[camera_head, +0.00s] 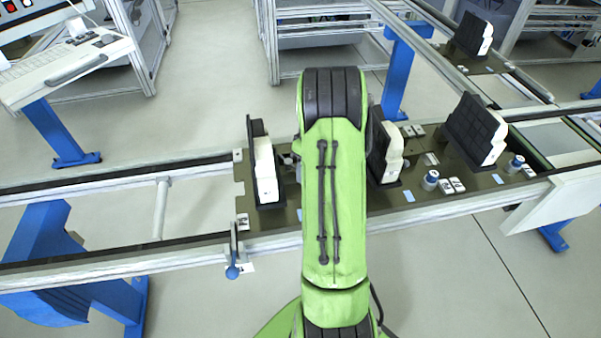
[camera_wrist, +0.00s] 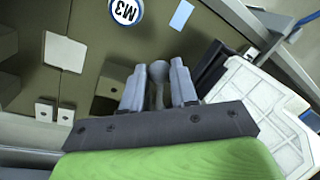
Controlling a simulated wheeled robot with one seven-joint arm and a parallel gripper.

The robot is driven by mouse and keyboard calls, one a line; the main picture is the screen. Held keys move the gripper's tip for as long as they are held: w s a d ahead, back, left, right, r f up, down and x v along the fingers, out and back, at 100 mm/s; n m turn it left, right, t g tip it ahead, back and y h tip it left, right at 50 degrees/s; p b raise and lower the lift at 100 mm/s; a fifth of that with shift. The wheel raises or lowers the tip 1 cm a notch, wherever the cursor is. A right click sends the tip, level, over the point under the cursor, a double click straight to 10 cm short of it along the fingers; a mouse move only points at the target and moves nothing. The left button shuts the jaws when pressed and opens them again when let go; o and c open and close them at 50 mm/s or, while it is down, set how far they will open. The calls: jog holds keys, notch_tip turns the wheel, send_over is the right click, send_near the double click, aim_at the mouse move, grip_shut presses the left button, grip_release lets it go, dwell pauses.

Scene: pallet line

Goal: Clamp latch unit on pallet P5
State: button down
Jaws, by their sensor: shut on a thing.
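My gripper (camera_wrist: 160,82) shows at the bottom centre of the wrist view, its two grey fingers shut around a small grey latch knob (camera_wrist: 157,69). The knob's rounded top shows between the fingertips; its lower part is hidden. The latch is over an olive pallet plate (camera_wrist: 100,42). In the head view my green arm reaches over the pallet plate (camera_head: 283,220) on the conveyor, and hides my gripper and the latch. I cannot read a P5 mark.
In the wrist view a round part marked M3 (camera_wrist: 126,10) and a white panel (camera_wrist: 262,108) are close by. In the head view, black-and-white blocks (camera_head: 265,170) stand beside my arm. A blue-knobbed lever (camera_head: 232,271) sits at the front rail. The left conveyor is empty.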

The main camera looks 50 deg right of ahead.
jog(key=d+n, duration=0.1)
jog(key=n, duration=0.2)
jog(key=w+d+n+g+p, duration=0.1)
jog(key=d+n, duration=0.1)
jog(key=n, duration=0.1)
jog(key=w+d+n, duration=0.1)
jog(key=d+n, duration=0.1)
jog(key=n, duration=0.1)
jog(key=shift+d+g+h, duration=0.25)
jog(key=shift+g+h, duration=0.05)
jog(key=shift+h, duration=0.1)
jog(key=shift+w+d+n+h+p, duration=0.15)
jog(key=shift+w+d+n+p, duration=0.25)
jog(key=shift+n, duration=0.45)
jog(key=shift+w+d+n+h+p, duration=0.15)
jog(key=shift+w+d+n+p, duration=0.25)
jog(key=shift+n, duration=0.45)
jog(key=shift+a, duration=0.1)
jog(key=c, duration=0.9)
grip_release()
